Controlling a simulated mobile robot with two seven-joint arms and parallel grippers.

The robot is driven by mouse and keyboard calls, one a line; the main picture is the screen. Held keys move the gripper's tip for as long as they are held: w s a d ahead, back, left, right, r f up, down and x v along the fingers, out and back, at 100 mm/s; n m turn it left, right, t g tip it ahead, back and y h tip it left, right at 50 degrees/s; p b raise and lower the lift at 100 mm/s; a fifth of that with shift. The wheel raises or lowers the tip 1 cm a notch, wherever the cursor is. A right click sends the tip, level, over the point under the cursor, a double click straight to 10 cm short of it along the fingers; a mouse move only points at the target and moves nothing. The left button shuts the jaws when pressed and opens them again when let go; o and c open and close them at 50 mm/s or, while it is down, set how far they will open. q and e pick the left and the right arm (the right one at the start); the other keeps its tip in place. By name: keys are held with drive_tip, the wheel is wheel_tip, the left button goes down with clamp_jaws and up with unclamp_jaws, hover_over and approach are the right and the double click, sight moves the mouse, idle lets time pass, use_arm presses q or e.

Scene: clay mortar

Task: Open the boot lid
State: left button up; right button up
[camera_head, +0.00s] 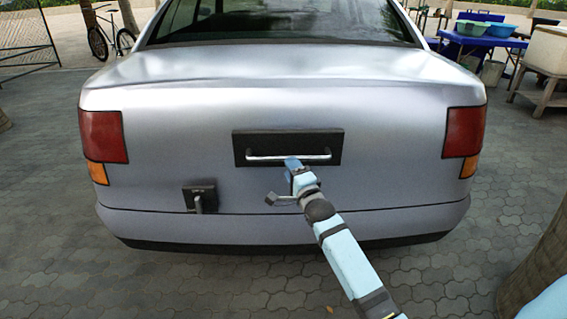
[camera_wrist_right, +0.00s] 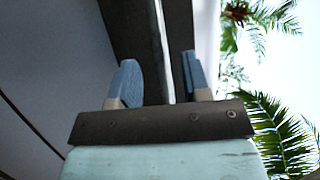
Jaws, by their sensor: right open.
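The silver car's boot lid (camera_head: 200,110) is shut, its rear facing me. A black plate (camera_head: 288,136) in its middle carries a horizontal silver bar handle (camera_head: 256,157). My right gripper (camera_head: 292,163) is at the handle's lower middle, its arm reaching up from the lower right. In the right wrist view the two blue-grey fingers (camera_wrist_right: 160,80) are apart, and the pale bar (camera_wrist_right: 161,45) runs through the gap between them. I cannot tell whether either finger touches it. My left gripper is not in view.
A small black latch with a grey lever (camera_head: 199,197) sits lower left on the car. The bumper (camera_head: 400,217) juts out below. Paving (camera_head: 230,285) in front is clear. A tree trunk (camera_head: 540,265) stands at the right; a blue table (camera_head: 483,40) is behind.

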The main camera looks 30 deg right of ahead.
sight(285, 157)
drive_tip(key=b+x, duration=0.1)
drive_tip(key=x, duration=0.3)
drive_tip(key=shift+w, duration=0.35)
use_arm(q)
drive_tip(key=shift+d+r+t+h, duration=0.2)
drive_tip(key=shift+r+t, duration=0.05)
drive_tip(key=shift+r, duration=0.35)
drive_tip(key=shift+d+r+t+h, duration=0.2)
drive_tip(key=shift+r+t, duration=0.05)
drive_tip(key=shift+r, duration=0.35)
use_arm(e)
drive_tip(key=shift+w+r, duration=0.1)
drive_tip(key=shift+w, duration=0.1)
clamp_jaws()
